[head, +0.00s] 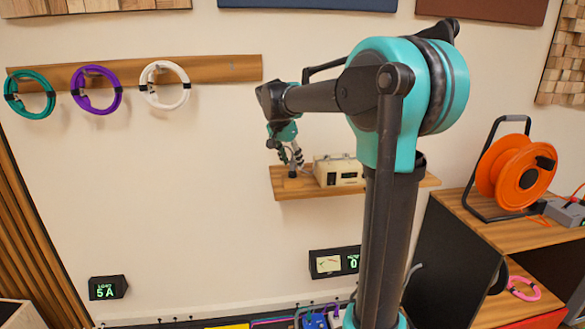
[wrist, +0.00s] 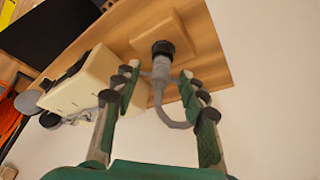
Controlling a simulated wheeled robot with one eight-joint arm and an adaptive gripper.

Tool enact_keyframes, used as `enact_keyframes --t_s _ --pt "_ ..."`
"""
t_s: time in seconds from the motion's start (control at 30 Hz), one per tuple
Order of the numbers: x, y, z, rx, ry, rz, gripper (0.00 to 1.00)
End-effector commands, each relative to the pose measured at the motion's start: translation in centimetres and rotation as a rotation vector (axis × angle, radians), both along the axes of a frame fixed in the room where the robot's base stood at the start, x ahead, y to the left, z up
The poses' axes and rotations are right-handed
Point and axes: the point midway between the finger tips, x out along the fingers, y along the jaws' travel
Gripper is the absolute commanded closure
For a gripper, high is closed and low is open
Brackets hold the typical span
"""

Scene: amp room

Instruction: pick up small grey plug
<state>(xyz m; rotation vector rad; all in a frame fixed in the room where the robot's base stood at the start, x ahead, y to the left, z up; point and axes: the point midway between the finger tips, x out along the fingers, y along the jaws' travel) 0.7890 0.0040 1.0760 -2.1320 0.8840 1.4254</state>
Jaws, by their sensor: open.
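A small grey plug (wrist: 161,68) shows in the wrist view, with a dark round part at its far end against a square wooden block on the shelf (wrist: 212,62). A grey cable curves from it. My gripper (wrist: 160,80) is open, its fingertips either side of the plug with gaps visible; nothing looks clamped. In the head view, my gripper (head: 291,157) points down over the left part of the wall shelf (head: 300,192). A small dark upright thing stands below it there, too small to make out clearly.
A cream box (head: 338,171) stands on the shelf right of my gripper; it also shows in the wrist view (wrist: 80,85). Coiled cables hang on a wall rail (head: 215,70) at upper left. An orange cable reel (head: 515,172) stands on a cabinet at right.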

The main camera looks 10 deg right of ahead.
Motion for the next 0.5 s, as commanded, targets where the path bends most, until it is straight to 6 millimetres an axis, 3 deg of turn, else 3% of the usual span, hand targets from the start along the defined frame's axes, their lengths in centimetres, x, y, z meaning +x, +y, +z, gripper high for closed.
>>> enact_keyframes --t_s 0.13,0.37,0.5 --pt "0.42 -0.35 -1.29 0.000 0.000 0.000 0.58" --pt "0.46 -0.39 -1.47 0.000 0.000 0.001 0.58" --pt "0.47 -0.40 -1.46 0.000 0.000 0.001 0.71"
